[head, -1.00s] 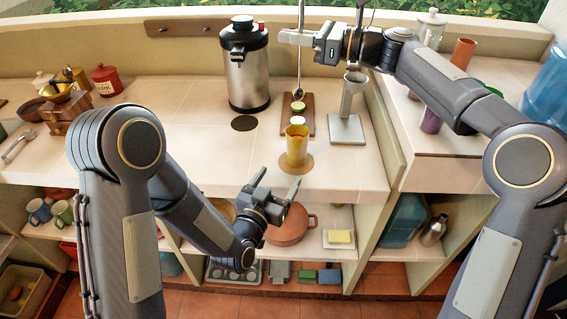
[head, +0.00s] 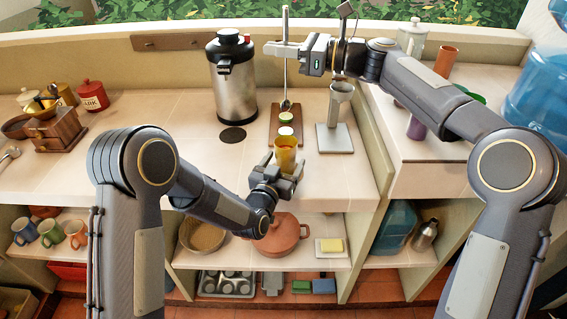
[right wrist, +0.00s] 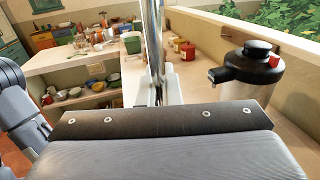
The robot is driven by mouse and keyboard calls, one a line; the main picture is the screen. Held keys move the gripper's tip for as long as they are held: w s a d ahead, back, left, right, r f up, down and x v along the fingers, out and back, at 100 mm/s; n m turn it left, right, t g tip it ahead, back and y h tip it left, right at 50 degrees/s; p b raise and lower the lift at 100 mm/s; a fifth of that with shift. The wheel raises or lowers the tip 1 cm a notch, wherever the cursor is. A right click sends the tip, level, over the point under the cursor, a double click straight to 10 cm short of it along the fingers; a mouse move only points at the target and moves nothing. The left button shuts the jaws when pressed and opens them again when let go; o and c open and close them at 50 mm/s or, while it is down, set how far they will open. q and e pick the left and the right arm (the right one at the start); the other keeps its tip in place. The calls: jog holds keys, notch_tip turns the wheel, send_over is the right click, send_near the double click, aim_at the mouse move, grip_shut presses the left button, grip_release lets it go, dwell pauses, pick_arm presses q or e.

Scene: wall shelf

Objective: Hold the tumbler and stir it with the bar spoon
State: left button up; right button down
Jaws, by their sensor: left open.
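In the head view the spoon's bowl appears above the wooden board, behind the tumbler. In the right wrist view the shiny shaft (right wrist: 157,45) runs between the fingers.
A wooden board (head: 275,126) with small green-and-white items lies behind the tumbler. A steel urn (head: 232,85) stands behind left, and a stand with a funnel (head: 335,138) to the right. A raised counter side (head: 368,140) bounds the right. The counter left of the tumbler is clear.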

pick_arm(q)
jog(key=shift+c, duration=0.2)
jog(key=c, duration=1.2)
